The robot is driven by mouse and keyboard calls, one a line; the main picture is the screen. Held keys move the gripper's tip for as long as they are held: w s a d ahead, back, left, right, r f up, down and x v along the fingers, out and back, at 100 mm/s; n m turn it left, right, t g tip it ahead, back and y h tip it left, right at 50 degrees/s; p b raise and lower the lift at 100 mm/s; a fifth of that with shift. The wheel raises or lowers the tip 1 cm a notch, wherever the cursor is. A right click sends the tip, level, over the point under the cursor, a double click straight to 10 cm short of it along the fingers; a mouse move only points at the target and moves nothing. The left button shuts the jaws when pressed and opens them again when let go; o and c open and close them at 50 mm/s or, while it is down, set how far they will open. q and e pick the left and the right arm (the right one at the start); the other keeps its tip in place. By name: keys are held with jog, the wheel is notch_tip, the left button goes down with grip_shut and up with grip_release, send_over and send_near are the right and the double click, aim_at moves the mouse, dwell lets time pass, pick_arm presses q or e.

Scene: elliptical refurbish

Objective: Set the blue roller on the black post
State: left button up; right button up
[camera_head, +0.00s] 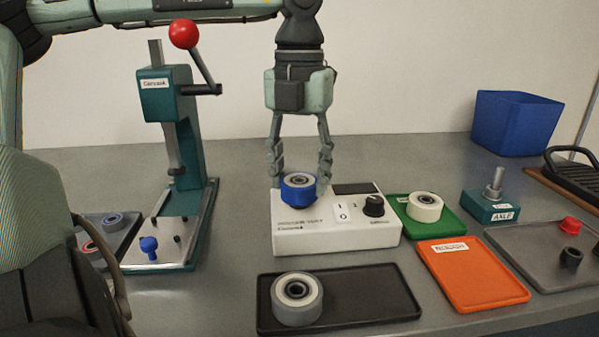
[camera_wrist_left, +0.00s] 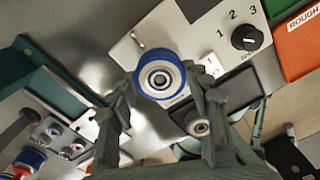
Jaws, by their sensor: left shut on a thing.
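The blue roller (camera_head: 299,192), with a pale bearing in its centre, is upright with its bore facing up, over the left part of the white control box (camera_head: 330,239). My left gripper (camera_head: 300,171) points straight down, shut on the roller with a finger on each side. The wrist view shows the roller (camera_wrist_left: 160,61) between the fingers. I cannot make out the black post; the roller hides what is directly below it. I cannot tell whether the roller touches anything there. My right gripper is not in view.
A green press (camera_head: 187,150) with a red-knobbed lever stands left. A black tray (camera_head: 365,298) holds a grey roller (camera_head: 297,299) in front. A green tray (camera_head: 446,225) with a cream roller, an orange tray (camera_head: 473,274) and an AXLE block (camera_head: 490,206) are right. A blue bin (camera_head: 516,123) stands behind.

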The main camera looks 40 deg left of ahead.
pick_arm(q)
jog(key=shift+f+b, duration=0.35)
jog(key=shift+f, duration=0.1)
jog(key=o, duration=0.9)
jog(key=shift+r+p, duration=0.9)
jog(key=shift+r, duration=4.6)
jog(key=shift+f, duration=0.1)
